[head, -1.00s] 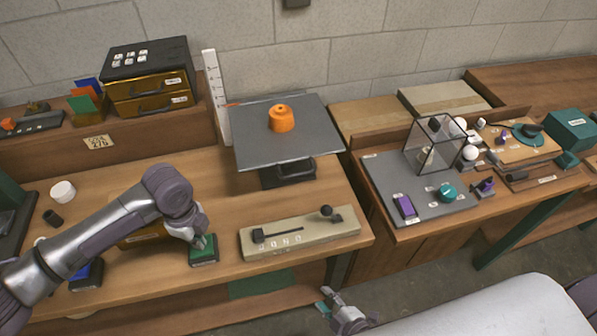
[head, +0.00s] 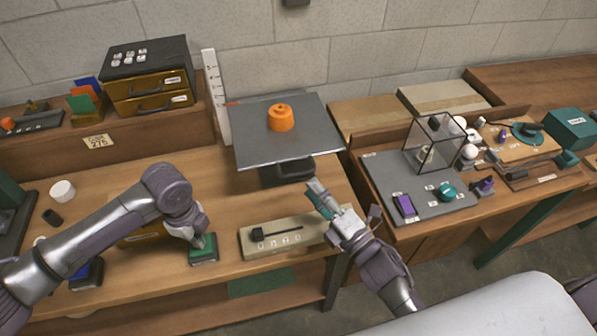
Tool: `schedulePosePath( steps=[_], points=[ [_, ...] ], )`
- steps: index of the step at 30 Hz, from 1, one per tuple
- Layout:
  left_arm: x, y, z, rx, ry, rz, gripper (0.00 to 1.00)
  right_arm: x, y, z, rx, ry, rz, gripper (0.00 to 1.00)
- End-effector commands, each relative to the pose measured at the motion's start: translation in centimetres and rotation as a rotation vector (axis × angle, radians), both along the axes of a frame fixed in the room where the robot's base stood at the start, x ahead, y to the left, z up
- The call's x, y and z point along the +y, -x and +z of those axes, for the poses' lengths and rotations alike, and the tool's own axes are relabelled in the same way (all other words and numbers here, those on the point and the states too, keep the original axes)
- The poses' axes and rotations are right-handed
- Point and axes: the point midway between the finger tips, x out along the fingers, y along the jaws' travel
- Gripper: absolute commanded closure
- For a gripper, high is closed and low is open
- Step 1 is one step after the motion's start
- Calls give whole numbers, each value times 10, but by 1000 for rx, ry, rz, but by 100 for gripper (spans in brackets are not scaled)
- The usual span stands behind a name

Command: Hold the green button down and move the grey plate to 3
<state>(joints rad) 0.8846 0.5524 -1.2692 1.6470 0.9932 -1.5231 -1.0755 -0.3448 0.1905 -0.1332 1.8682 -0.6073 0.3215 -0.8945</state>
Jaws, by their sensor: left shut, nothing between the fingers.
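The grey plate (head: 300,150) is a flat square platform on a dark base, with an orange knobbed weight (head: 282,118) on top. A white upright scale (head: 213,90) stands at its left edge, with a red pointer (head: 231,103) near plate height; its small digits are hard to read. The green button (head: 203,251) is on a dark box at the front of the bench. My left gripper (head: 202,241) is shut and empty, its tips down on the button.
The beige panel (head: 262,247) has a dark slider handle (head: 275,232) and small number marks. A drawer box (head: 150,75) stands at the back left. A grey board (head: 385,180) with a glass case (head: 434,143) and a purple block (head: 406,205) is to the right.

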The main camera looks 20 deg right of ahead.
Motion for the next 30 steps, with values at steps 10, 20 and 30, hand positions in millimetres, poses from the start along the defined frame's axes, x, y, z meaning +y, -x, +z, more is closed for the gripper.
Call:
schedulePosePath(
  steps=[10,20,30],
  points=[
    [0,5,-6,13,-3,-2,100,22,-51,8,1,-2,0,63],
    [0,5,-6,13,-4,-2,100,25,-58,9,3,-1,0,63],
    [1,5,-6,14,-4,-2,100,25,-57,9,3,-1,0,100]
  ],
)
